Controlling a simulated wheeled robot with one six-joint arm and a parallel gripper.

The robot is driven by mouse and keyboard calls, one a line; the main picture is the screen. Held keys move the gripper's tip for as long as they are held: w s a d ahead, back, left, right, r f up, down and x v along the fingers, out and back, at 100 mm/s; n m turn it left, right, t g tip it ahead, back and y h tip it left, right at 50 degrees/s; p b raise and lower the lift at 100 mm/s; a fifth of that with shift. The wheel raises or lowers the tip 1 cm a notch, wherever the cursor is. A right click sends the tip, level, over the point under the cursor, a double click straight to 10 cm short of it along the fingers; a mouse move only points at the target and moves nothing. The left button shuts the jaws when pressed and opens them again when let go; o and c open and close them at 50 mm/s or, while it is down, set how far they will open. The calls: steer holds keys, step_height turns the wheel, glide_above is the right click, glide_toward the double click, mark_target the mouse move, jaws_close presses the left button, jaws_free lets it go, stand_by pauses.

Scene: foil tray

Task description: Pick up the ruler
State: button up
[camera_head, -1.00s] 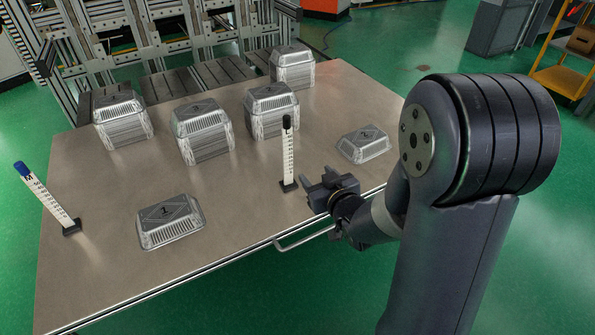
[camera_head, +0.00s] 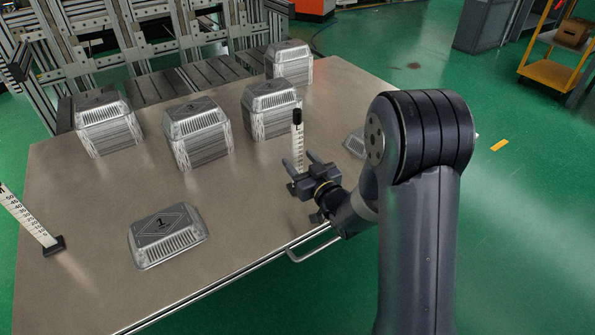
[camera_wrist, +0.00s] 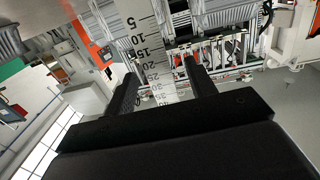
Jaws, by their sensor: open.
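An upright white ruler (camera_head: 298,147) with dark markings and a black top stands near the table's right side. Its lower end is hidden behind my gripper in the head view. My gripper (camera_head: 300,160) is open, with its two fingers pointing at the ruler, one on each side of it in the picture. In the wrist view the ruler (camera_wrist: 148,45) shows between the spread fingers of my gripper (camera_wrist: 160,75). I cannot tell how deep it sits between them. A second ruler (camera_head: 22,214) leans in a black base at the left, its top cut off by the picture's edge.
Stacks of foil trays stand at the back: left (camera_head: 108,125), middle (camera_head: 197,133), right (camera_head: 271,109) and far right (camera_head: 289,64). A foil tray (camera_head: 167,235) lies at the front. Another (camera_head: 355,142) is partly hidden behind my arm. The table (camera_head: 90,265) is bare at front left.

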mark_target(298, 158)
steer(key=x, duration=0.4)
steer(key=shift+w+b, duration=0.1)
steer(key=shift+b, duration=0.2)
jaws_close()
